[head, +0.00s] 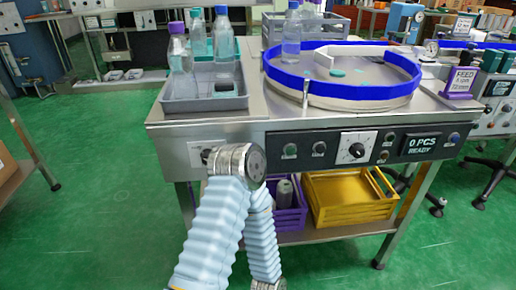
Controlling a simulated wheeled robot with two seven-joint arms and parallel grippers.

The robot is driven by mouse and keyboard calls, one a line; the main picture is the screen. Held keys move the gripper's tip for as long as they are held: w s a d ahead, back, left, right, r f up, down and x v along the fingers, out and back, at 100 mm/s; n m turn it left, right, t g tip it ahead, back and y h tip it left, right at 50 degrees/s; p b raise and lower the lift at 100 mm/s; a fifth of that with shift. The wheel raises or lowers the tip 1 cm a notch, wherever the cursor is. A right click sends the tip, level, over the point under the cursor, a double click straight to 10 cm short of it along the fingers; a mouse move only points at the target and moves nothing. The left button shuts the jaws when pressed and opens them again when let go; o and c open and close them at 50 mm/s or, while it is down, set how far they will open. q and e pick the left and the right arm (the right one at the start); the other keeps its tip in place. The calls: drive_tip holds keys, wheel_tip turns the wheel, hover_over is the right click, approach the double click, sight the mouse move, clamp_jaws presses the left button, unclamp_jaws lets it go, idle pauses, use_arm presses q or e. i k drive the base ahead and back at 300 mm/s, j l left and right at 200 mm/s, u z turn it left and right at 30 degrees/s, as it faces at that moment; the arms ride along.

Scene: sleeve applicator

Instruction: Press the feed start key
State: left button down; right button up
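The control panel (357,147) on the front of the steel bench has several small buttons, among them a greenish one (290,151) and a grey one (319,149). A rotary dial (357,151) and a display reading "0 PCS READY" (421,144) are to their right. The button labels are too small to read, so I cannot tell which is the feed start key. An arm in a pale blue ribbed sleeve, seemingly my left, reaches up to the bench front left of the panel. Its metal wrist hides most of the gripper, near a pale wall plate (195,148). My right gripper is not visible.
A grey tray (205,105) with bottles and a blue-rimmed round feeder bowl (345,92) stand on the bench. A purple crate (291,218) and yellow crate (350,200) sit on the lower shelf. The space before the panel's buttons is clear.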

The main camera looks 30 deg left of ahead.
sight(290, 150)
drive_tip(key=j+u, duration=0.1)
drive_tip(key=u, duration=0.3)
drive_tip(key=i+u, duration=0.15)
drive_tip(key=u, duration=0.25)
